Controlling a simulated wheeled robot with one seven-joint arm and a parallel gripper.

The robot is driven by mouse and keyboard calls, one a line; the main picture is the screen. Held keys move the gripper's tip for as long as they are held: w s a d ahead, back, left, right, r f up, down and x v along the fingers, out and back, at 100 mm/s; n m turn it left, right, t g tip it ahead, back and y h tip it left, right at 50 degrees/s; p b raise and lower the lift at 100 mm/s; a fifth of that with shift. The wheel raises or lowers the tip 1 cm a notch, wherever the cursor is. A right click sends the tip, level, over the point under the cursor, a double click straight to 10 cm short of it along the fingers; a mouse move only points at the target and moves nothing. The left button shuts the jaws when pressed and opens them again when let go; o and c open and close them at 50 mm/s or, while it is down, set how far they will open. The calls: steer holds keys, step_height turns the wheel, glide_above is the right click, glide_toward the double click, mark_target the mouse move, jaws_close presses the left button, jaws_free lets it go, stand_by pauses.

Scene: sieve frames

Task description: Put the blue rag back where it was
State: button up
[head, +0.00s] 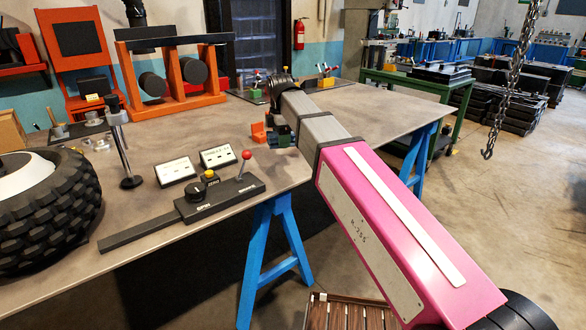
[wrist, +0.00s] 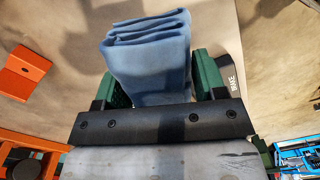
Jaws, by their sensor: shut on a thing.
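The folded blue rag (wrist: 148,55) shows in the wrist view, standing out between the two green fingers of my gripper (wrist: 158,82). My gripper is shut on it. In the head view my gripper (head: 281,135) is over the front right part of the workbench (head: 345,110), and I cannot make out the rag there. An orange block (head: 262,133) is just left of my gripper in the head view; an orange block (wrist: 24,70) also shows at the left of the wrist view.
A control panel (head: 222,197) with a red-knobbed lever, two small signs (head: 175,171), a metal post (head: 120,145) and a large tyre (head: 45,205) occupy the bench's left. An orange rack (head: 172,75) stands at the back. The bench right of my arm is mostly clear.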

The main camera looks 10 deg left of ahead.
steer(key=s+a+r+n, duration=0.2)
steer(key=a+n, duration=0.2)
steer(key=a, duration=0.3)
glide_above(293, 167)
step_height(293, 167, down, 7)
steer(key=shift+a+f, duration=0.1)
steer(key=shift+f, duration=0.1)
steer(key=shift+w+f, duration=0.1)
steer(key=shift+f, duration=1.85)
steer(key=o, duration=0.9)
steer(key=shift+o, duration=0.2)
step_height(293, 167, up, 12)
steer(key=shift+w+a, duration=0.1)
steer(key=shift+a, duration=0.05)
